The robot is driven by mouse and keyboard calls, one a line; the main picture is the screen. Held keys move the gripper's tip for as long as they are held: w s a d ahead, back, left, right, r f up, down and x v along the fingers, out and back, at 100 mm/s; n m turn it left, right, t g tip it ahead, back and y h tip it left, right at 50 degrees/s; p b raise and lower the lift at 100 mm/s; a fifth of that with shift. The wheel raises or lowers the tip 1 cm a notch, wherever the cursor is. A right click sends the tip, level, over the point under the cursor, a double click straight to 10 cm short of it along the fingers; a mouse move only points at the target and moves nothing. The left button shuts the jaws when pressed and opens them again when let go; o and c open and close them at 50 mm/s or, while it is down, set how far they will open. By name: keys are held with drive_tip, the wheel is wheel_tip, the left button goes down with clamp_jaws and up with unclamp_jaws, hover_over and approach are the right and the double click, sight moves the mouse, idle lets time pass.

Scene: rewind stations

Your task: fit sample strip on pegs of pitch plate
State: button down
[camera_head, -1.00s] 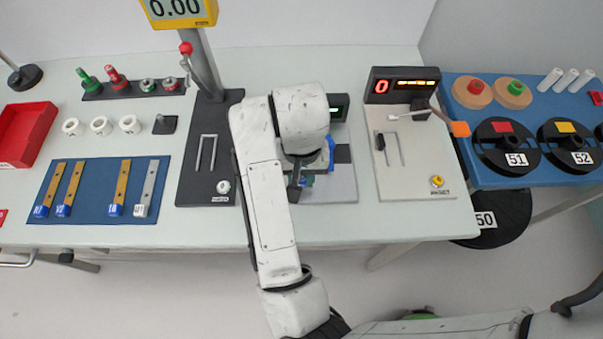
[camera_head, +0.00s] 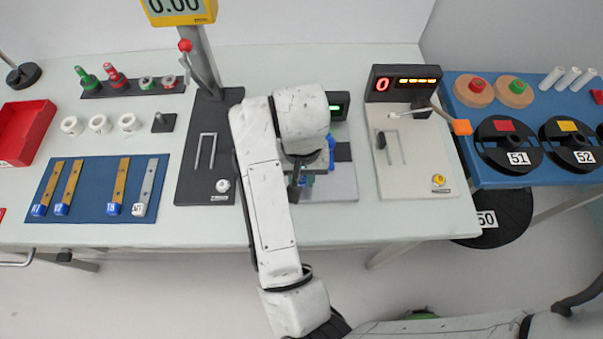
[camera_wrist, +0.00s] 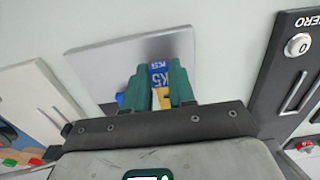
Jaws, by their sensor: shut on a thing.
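My gripper (camera_wrist: 161,88) has green fingers shut on a sample strip (camera_wrist: 158,74). The strip shows a blue end marked K5 and a brass-coloured part between the fingers. The grey pitch plate (camera_wrist: 100,61) lies beyond and below the strip in the wrist view. In the head view my arm covers much of the pitch plate (camera_head: 337,188), and my gripper (camera_head: 304,181) is over its left part, mostly hidden. The pegs are not visible, and I cannot tell whether the strip touches the plate.
A blue mat (camera_head: 89,208) with several other strips lies at the left. A dark station (camera_head: 207,165) stands left of the plate, and a pale counter station (camera_head: 413,155) stands right. A blue part (camera_head: 331,151) shows beside my wrist.

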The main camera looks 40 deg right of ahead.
drive_tip(key=shift+f+b, duration=0.65)
drive_tip(key=shift+f, duration=0.15)
drive_tip(key=c, duration=0.9)
unclamp_jaws()
drive_tip(key=shift+o, duration=0.2)
drive_tip(key=shift+r, duration=0.15)
wheel_tip(320, 180, up, 11)
drive_tip(key=p, duration=0.3)
drive_tip(key=shift+f+p, duration=0.2)
drive_tip(key=shift+p, duration=0.1)
